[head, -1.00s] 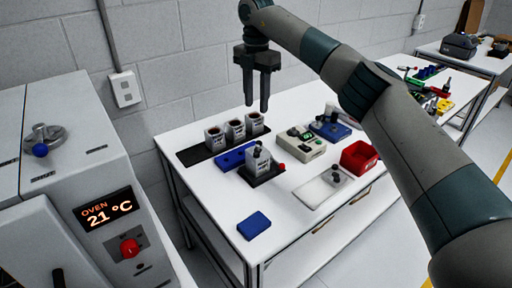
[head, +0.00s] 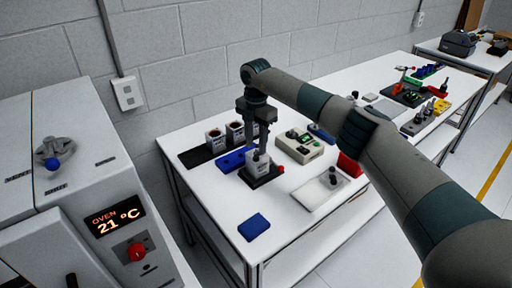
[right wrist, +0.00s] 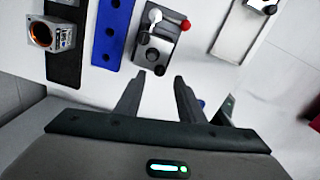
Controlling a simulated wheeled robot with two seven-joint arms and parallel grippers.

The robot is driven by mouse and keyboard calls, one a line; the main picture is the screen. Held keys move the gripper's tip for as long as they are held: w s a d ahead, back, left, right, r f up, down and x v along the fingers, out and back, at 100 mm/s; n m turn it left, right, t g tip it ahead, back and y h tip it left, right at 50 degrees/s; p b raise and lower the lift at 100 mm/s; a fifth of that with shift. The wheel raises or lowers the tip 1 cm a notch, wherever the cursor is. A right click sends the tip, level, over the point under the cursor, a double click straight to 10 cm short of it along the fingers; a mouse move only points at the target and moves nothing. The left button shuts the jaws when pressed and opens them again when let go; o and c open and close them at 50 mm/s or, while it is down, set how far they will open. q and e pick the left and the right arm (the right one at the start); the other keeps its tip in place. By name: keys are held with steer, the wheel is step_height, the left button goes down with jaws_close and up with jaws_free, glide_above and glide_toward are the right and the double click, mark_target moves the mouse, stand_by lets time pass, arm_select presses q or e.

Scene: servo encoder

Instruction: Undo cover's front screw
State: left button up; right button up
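A grey servo unit (head: 257,164) with a dark cap on top sits in a black fixture (head: 263,178) near the table's middle. It also shows in the right wrist view (right wrist: 152,47), where dark round parts are seen on its top; I cannot tell which is the cover's front screw. My right gripper (head: 258,145) is just above this unit in the head view. In the right wrist view its two fingers (right wrist: 159,75) are apart with nothing between them, and the unit lies just beyond the fingertips. My left gripper is not in view.
A black tray (head: 192,159) with several grey servo housings stands behind, beside a blue strip (head: 231,162). A beige device (head: 300,147), a white plate (head: 312,195) and a red bin (head: 348,165) lie right. A blue block (head: 253,227) lies at the front. An oven (head: 85,170) stands left.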

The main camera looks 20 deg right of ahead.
mark_target(256, 157)
steer(key=shift+f+p, duration=0.55)
steer(key=shift+f, duration=1.45)
jaws_close()
